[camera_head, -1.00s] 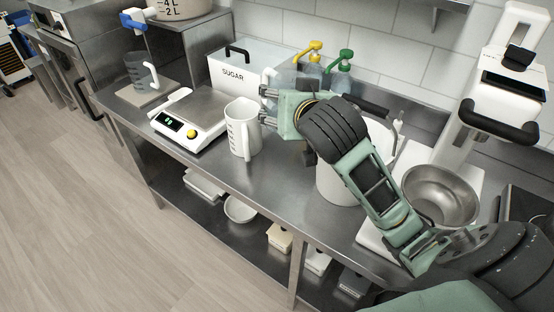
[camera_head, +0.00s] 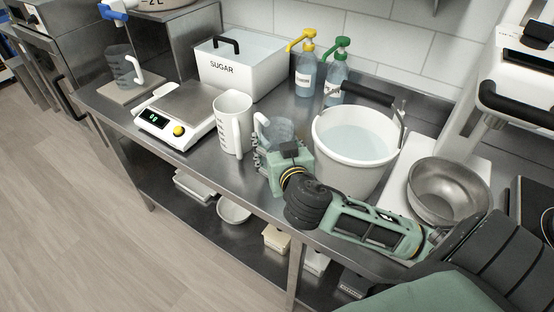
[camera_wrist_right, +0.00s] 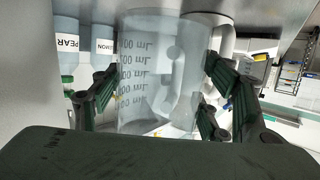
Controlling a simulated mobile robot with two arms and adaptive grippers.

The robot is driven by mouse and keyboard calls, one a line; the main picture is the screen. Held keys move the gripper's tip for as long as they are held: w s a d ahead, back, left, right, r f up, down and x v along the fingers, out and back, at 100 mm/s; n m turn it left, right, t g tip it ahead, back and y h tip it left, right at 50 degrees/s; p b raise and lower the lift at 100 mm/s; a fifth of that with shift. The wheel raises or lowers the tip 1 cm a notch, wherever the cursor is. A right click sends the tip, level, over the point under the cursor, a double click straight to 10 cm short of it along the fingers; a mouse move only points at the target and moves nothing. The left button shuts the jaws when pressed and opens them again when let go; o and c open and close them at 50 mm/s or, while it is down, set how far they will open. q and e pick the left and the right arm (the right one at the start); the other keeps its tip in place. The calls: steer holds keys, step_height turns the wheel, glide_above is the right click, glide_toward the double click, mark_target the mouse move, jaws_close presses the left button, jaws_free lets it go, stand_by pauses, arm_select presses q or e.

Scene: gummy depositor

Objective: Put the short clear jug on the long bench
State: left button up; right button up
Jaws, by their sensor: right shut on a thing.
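A clear bluish jug (camera_head: 278,128) with a pale handle is in my right gripper (camera_head: 264,153), low over the long steel bench (camera_head: 203,163). In the right wrist view the jug (camera_wrist_right: 160,75), with mL marks on its side, stands between the two dark fingers of my right gripper (camera_wrist_right: 158,100), which is shut on it. In the head view the gripper hides the jug's lower part, so I cannot tell whether its base touches the bench. My left gripper is not in view.
A tall white jug (camera_head: 232,122) stands close left of the held jug, a white bucket (camera_head: 345,165) of liquid close right. A scale (camera_head: 168,128), sugar bin (camera_head: 235,72), two pump bottles (camera_head: 305,75) and another clear jug (camera_head: 123,68) stand around. Bare bench lies in front.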

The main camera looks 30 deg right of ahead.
steer(key=shift+f, duration=0.4)
step_height(320, 180, down, 3)
steer(key=shift+f, duration=0.65)
steer(key=o, duration=1.3)
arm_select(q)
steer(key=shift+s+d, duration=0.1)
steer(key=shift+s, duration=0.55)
arm_select(e)
steer(key=shift+o, duration=0.2)
